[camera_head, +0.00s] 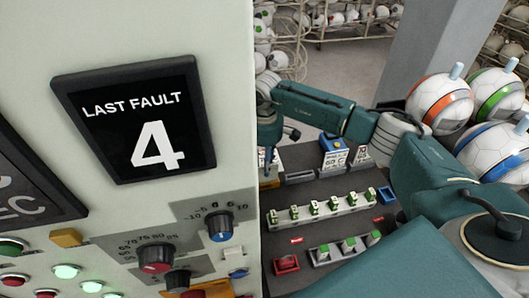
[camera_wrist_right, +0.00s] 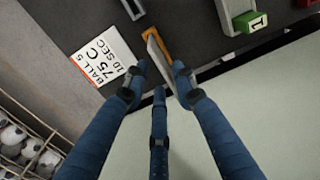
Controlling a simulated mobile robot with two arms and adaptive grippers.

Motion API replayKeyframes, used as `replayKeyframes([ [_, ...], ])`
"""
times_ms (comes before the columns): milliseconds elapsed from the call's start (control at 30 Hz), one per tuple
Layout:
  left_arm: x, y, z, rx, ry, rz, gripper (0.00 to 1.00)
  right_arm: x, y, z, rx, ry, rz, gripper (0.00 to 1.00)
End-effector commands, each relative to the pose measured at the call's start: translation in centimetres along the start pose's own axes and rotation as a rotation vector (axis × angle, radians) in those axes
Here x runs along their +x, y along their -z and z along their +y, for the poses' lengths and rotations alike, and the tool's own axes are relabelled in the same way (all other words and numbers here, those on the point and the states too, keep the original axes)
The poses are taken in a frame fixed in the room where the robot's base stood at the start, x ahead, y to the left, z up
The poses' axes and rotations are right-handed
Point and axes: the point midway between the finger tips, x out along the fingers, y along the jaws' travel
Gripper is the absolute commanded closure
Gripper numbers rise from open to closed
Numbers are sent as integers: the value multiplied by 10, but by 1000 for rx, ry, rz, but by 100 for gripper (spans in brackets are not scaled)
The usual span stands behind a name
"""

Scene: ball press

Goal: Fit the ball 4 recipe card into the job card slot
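My right gripper (camera_wrist_right: 161,68) points down over an orange-framed slot (camera_wrist_right: 157,36). A thin pale card (camera_wrist_right: 161,58) is between its fingers, seen almost edge-on, so its print is hidden. The card's lower end meets the orange frame; I cannot tell how deep it sits. In the head view my right gripper (camera_head: 268,166) is partly hidden behind the edge of the large pale panel, above the slot's orange edge (camera_head: 269,184). My left gripper is not in view.
A BALL 5 card (camera_wrist_right: 105,60) is beside the slot. More cards (camera_head: 335,159) stand at the console's back. A row of green numbered blocks (camera_head: 333,206) is in front. The pale panel (camera_head: 235,110) reads LAST FAULT 4. Striped balls (camera_head: 440,103) are at right.

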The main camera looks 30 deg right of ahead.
Motion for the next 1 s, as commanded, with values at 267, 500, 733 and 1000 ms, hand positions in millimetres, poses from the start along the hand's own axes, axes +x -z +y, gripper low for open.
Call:
replayKeyframes([
  [267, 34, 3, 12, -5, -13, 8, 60, -57, 1, 2, -1, -6, 3, 73],
  [500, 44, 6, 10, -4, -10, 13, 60, -87, 0, 1, -1, -3, 1, 73],
  [733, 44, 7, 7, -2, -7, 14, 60, -92, 0, 0, -1, 0, 0, 73],
  [1000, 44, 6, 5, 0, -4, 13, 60, -92, 0, 0, -1, 0, 0, 73],
])
